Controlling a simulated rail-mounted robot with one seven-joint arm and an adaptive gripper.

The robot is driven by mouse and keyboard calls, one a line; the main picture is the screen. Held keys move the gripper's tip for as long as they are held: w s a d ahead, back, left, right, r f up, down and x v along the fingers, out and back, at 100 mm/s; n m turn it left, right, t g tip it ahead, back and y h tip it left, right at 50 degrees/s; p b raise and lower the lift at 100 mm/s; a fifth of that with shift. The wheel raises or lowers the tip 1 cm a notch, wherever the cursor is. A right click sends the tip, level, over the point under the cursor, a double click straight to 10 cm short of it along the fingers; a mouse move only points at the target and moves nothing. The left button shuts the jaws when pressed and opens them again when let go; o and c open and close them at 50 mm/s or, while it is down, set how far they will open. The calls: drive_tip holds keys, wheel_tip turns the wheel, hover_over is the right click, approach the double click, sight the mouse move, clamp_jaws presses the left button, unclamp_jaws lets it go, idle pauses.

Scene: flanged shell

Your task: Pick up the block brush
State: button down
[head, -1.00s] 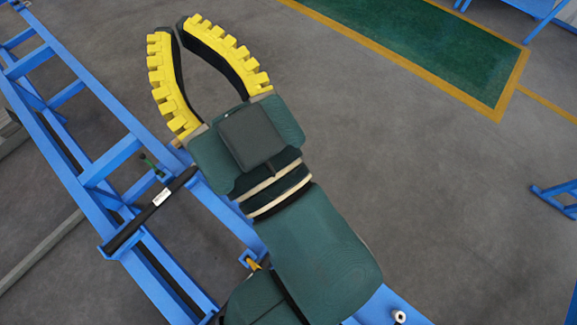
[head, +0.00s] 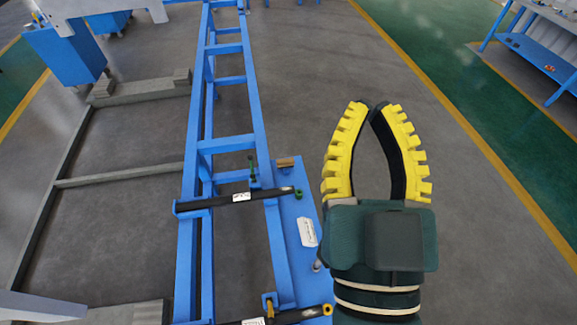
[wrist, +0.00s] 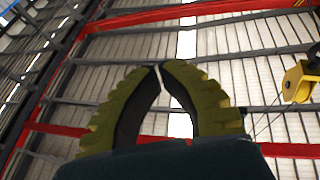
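A small brown block with a dark part, which looks like the block brush (head: 287,163), lies at the far end of a blue plate (head: 290,205) beside the rail frame in the head view. My gripper (head: 370,107) is right of it and apart from it, with yellow ribbed fingers pointing away from me. The fingers bow outward and their tips come together, with nothing held between them. The wrist view shows the same fingers (wrist: 160,68) against the roof; the brush is not seen there.
Two dark bars (head: 240,199) (head: 275,318) with white labels cross the blue rail frame (head: 228,143). A white tag (head: 307,232) lies on the plate. A small green-and-dark part (head: 252,172) stands left of the brush. Grey floor (head: 300,60) is clear ahead.

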idle(0.4)
drive_tip(key=shift+c, duration=2)
unclamp_jaws()
drive_tip(key=shift+w, duration=0.1)
